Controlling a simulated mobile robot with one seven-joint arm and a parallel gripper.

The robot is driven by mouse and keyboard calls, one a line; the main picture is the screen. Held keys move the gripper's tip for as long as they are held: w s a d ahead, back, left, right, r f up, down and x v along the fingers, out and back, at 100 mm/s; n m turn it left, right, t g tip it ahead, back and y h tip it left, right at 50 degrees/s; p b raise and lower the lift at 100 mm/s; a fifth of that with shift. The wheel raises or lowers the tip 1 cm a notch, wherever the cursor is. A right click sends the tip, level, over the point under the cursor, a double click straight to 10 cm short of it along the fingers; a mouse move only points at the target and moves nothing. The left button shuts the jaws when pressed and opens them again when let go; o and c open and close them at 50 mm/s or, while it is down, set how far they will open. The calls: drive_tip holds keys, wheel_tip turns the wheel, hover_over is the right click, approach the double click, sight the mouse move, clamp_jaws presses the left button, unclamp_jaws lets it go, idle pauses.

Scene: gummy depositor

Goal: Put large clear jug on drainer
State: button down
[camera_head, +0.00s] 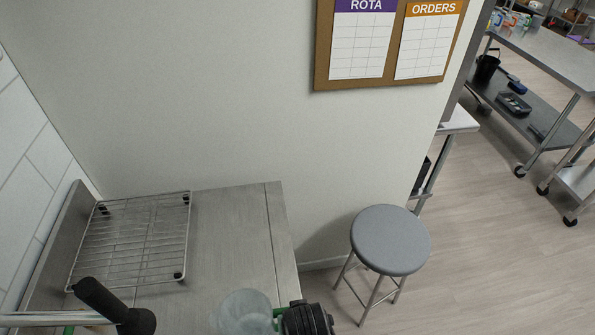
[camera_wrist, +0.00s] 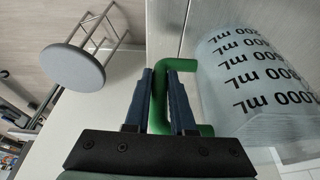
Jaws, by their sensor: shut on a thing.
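The large clear jug (camera_head: 246,312) shows at the bottom of the head view, low over the front of the steel counter (camera_head: 225,230). It has a green handle and black volume marks, clear in the wrist view (camera_wrist: 262,85). My gripper (camera_wrist: 174,75) is shut on the green handle (camera_wrist: 192,128), with a finger on each side of it. In the head view my black gripper body (camera_head: 308,318) is right of the jug. The drainer (camera_head: 135,243), a wire rack on black feet, stands empty on the counter's left part. The jug's base is cut off in the head view.
A tap with a black lever (camera_head: 105,302) stands in front of the drainer at bottom left. A grey stool (camera_head: 390,240) is right of the counter. A wall with a notice board (camera_head: 390,45) rises behind. The counter right of the drainer is bare.

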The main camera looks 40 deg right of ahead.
drive_tip(key=shift+f, duration=1.05)
drive_tip(key=c, duration=0.8)
unclamp_jaws()
drive_tip(key=shift+o, duration=0.2)
